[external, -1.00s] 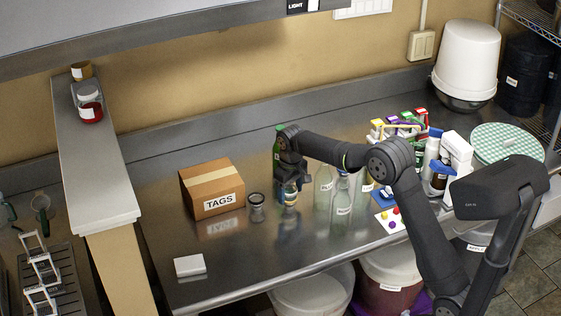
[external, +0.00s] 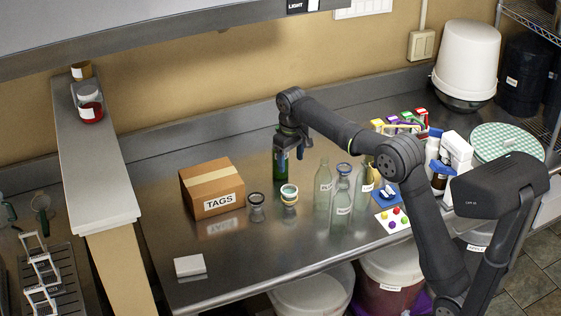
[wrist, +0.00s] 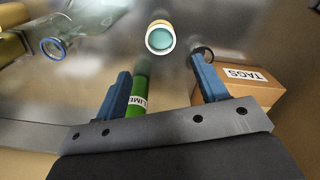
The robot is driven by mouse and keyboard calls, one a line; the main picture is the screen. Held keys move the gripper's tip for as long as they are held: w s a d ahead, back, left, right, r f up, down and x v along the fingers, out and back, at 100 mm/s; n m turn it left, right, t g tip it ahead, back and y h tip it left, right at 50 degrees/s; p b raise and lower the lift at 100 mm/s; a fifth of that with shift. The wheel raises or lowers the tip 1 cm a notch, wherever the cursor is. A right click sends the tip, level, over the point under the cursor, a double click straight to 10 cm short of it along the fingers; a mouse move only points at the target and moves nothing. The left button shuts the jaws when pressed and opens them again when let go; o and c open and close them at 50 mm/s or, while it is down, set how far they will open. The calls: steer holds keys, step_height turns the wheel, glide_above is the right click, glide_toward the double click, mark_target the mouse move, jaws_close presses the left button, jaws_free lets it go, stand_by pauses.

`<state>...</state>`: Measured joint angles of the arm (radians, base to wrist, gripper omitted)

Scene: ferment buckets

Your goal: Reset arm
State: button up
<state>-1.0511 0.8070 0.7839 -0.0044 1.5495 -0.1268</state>
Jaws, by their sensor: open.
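My gripper (external: 286,153) is open and empty, pointing down above the steel table in the external view. In the wrist view its two blue fingers (wrist: 160,85) are spread apart with nothing between their tips. A small jar with a pale teal top (external: 289,194) stands upright below the gripper; it also shows in the wrist view (wrist: 160,38), ahead of the fingers. A green bottle (external: 280,172) stands behind the gripper, partly hidden by it. The wrist view shows the bottle's label reading "LIME" (wrist: 137,101).
A cardboard TAGS box (external: 211,189) and a dark-rimmed jar (external: 256,208) stand to the left. Clear glass bottles (external: 324,187) stand close on the right. The table front is mostly clear.

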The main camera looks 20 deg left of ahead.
mark_target(291, 188)
step_height(291, 188, down, 13)
steer(key=shift+r, duration=0.4)
stand_by(0.4)
steer(key=shift+r, duration=7.8)
steer(key=w+d, duration=1.5)
steer(key=w, duration=0.4)
step_height(291, 188, down, 6)
steer(key=shift+d+f+m, duration=0.2)
steer(key=shift+d+m, duration=0.05)
steer(key=shift+m, duration=0.15)
steer(key=shift+s, duration=0.1)
